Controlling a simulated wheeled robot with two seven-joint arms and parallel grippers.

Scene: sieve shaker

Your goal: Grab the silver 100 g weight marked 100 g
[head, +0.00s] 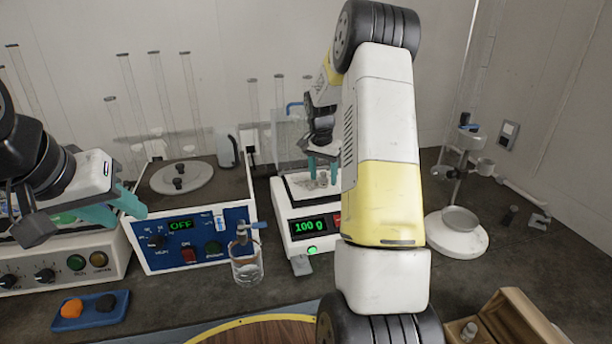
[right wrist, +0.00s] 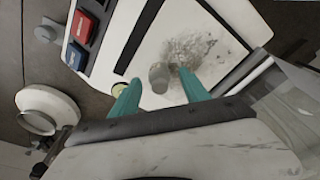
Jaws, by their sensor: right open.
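A small silver cylindrical weight (right wrist: 158,77) stands on the white pan of the balance (head: 306,222), whose green display reads 100 g. Any marking on the weight is too small to read. My right gripper (head: 323,178) is open and low over the pan. In the right wrist view its teal fingers lie on either side of the weight, with the tips about level with it; I cannot tell whether they touch it. My left gripper (head: 112,206) is at the far left in front of the blue-fronted device, its teal fingers apart and empty.
Grey powder (right wrist: 190,50) lies on the pan beside the weight. A glass beaker (head: 246,265) stands left of the balance, and a stand with a round plate (head: 457,226) to its right. A wooden box (head: 512,318) holding a small metal piece (head: 469,331) is at front right.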

